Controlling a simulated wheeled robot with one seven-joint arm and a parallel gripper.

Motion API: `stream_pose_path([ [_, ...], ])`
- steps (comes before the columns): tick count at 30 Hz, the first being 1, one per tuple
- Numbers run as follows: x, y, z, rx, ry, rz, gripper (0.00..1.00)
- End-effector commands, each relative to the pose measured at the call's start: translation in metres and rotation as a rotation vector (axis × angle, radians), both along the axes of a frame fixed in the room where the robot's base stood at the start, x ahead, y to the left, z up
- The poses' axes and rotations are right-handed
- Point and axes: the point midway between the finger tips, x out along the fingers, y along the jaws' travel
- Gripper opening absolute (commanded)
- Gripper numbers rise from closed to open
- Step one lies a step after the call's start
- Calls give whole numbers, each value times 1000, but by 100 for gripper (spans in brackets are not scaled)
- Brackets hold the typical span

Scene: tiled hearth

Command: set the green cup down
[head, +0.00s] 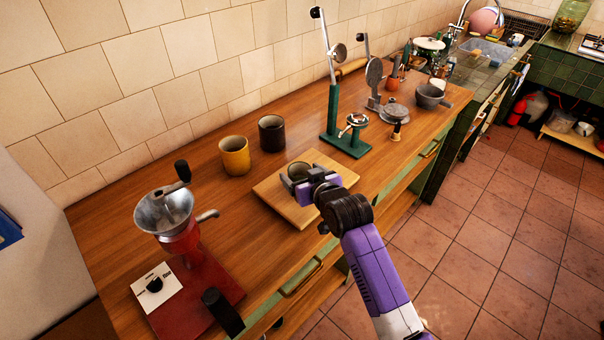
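The green cup (299,169) shows as a dull olive rim and part of its wall, just beyond my gripper (302,182), over the square wooden board (270,193). My gripper's dark fingers lie on either side of the cup and appear shut on it. The cup looks upright. The gripper hides its lower part, so I cannot tell whether its base touches the board or is held slightly above it.
A yellow cup (235,156) and a dark brown cup (272,134) stand behind the board, near the tiled wall. A red grinder (186,250) stands at left, a green lever press (345,138) at right.

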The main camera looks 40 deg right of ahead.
Motion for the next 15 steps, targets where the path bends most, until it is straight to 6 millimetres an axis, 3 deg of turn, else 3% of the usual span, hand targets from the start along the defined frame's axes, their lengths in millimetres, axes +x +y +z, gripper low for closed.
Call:
stream_pose_path([
  [10, -1, 0, 5, 0, 0, 0, 79],
  [15, -21, 8, 11, 0, -1, 0, 79],
])
